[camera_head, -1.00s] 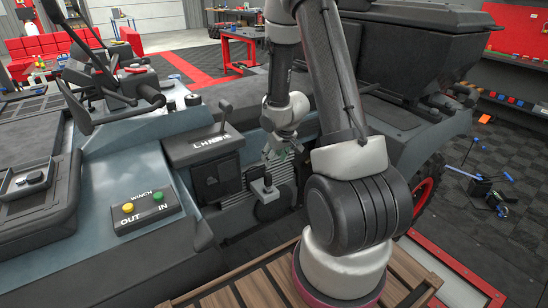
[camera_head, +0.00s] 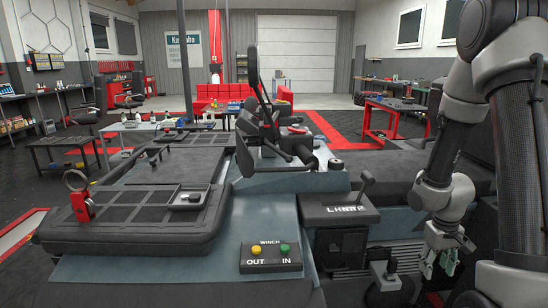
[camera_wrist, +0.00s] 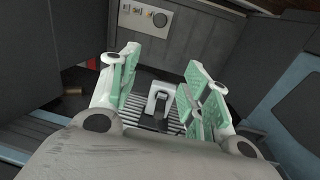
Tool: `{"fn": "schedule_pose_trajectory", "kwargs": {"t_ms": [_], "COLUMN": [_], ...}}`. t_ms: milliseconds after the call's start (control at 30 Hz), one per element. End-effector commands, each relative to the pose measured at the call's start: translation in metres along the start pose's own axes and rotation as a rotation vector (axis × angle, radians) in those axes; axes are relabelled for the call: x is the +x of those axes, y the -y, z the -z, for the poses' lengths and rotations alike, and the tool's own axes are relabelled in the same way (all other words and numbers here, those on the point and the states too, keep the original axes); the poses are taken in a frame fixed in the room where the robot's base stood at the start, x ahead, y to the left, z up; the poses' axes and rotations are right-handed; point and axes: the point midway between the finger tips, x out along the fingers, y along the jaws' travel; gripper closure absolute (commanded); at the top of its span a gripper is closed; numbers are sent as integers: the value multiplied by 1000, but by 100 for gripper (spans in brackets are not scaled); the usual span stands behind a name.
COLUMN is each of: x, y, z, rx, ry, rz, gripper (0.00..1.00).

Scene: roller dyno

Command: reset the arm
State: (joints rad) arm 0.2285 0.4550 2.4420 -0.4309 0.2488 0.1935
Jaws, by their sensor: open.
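My gripper (camera_head: 438,264) hangs at the right of the head view, low beside the side of the vehicle. My arm comes down to it from the upper right. In the wrist view my gripper (camera_wrist: 158,90) shows two green-padded fingers spread apart with nothing held between them. A grey lever-like part (camera_wrist: 159,100) on a ribbed panel lies beyond the gap between the fingers. In the head view this small lever part (camera_head: 388,275) is just left of my gripper; I cannot tell whether they touch.
A gear selector box (camera_head: 337,208) marked LHNRP and a winch box (camera_head: 271,257) with yellow and green buttons sit on the vehicle. A red-tagged ring (camera_head: 80,199) stands on its left tray.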

Motion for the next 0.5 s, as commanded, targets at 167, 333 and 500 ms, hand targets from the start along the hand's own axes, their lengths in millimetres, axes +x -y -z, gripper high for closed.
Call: {"fn": "schedule_pose_trajectory", "kwargs": {"t_ms": [167, 333, 500], "x": [-64, -132, -194], "y": [3, 18, 43], "z": [-40, -79, -119], "rx": [35, 63, 70], "ry": [69, 77, 11], "rz": [-19, 1, 49], "gripper": [52, 52, 52]}}
